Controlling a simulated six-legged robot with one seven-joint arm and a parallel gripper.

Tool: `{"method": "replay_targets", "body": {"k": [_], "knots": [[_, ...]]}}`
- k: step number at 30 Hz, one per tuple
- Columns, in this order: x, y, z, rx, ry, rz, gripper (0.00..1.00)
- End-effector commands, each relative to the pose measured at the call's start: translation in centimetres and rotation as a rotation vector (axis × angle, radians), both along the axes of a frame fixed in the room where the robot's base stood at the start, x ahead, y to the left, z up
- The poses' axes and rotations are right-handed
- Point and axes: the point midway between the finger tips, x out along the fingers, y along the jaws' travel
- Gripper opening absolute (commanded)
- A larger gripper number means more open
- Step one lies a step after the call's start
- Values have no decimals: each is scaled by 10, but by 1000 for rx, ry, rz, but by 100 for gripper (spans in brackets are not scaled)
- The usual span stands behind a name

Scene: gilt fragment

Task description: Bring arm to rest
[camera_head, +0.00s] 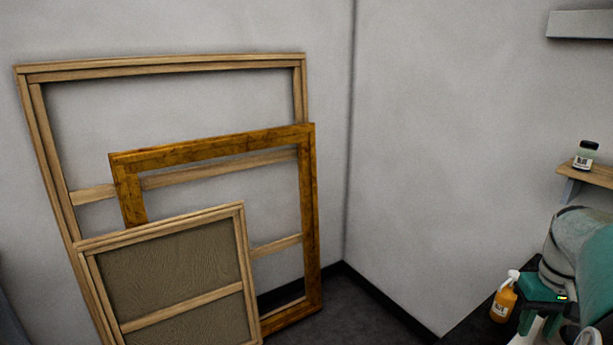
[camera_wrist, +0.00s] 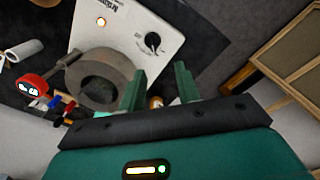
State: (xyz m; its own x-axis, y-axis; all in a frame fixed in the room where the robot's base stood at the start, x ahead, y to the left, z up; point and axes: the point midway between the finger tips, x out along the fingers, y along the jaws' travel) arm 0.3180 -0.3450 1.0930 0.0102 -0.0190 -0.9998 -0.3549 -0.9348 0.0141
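My gripper (camera_wrist: 160,72) shows in the wrist view with its two green fingers apart. Nothing is held between them; a small orange object (camera_wrist: 156,102) shows beyond the gap, partly hidden. In the head view, part of my teal and grey arm (camera_head: 582,255) is folded at the lower right edge, beside an orange spray bottle (camera_head: 503,302). The fingertips are not clear in that view.
Wooden frames lean on the left wall: a large pale one (camera_head: 170,65), a gilt one (camera_head: 310,215) and a small backed one (camera_head: 170,270). A jar (camera_head: 585,156) stands on a shelf (camera_head: 590,175). In the wrist view are a white device (camera_wrist: 125,30) and a grey ring-shaped object (camera_wrist: 78,75).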

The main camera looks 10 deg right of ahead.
Motion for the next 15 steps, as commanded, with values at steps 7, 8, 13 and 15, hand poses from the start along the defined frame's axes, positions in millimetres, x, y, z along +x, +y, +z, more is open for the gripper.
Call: {"method": "replay_targets", "body": {"k": [7, 8, 13, 15], "knots": [[29, 113, 25, -95, -90, 110, 33], [30, 127, 27, -104, -105, 124, 33], [26, 203, 33, -136, -204, 195, 33], [20, 232, 33, -141, -248, 225, 33]]}}
